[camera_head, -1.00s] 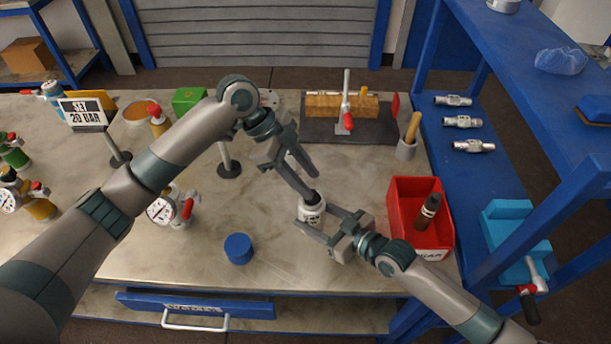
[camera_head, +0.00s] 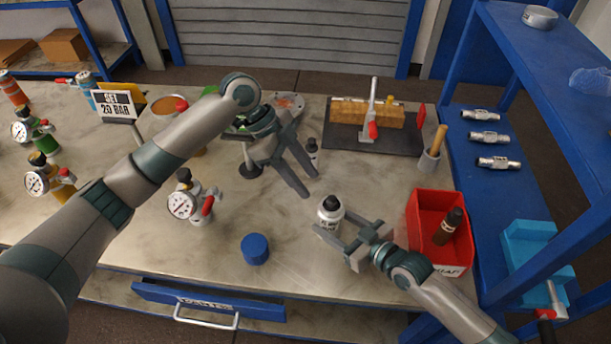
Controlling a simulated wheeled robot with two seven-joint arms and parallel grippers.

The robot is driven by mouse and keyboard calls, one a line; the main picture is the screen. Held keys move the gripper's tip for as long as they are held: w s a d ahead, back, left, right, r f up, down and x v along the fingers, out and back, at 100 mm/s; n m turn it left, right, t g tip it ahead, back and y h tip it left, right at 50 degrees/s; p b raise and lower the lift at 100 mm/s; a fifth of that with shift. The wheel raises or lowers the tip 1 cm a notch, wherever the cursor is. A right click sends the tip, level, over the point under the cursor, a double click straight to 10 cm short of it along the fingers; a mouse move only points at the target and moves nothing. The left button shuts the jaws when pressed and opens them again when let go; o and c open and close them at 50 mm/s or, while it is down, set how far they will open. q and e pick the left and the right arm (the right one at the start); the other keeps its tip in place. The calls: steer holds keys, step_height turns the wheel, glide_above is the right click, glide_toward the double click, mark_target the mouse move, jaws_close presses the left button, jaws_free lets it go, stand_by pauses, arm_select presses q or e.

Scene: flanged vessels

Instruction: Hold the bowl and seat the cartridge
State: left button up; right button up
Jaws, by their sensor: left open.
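The white bowl (camera_head: 329,220) stands near the middle of the bench. A dark cartridge (camera_head: 331,203) shows at its top; how deep it sits cannot be told. My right gripper (camera_head: 332,224) reaches in from the right, with its fingers around the bowl and closed on its sides. My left gripper (camera_head: 310,186) is open and empty, behind and above the bowl, apart from it.
A small dark-topped bottle (camera_head: 312,149) stands behind the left fingers. A blue cap (camera_head: 255,249) lies in front left, a gauge unit (camera_head: 186,206) further left. A red bin (camera_head: 427,258) with a dark bottle stands right.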

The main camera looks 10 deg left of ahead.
steer(key=o, duration=1)
steer(key=v, duration=1.2)
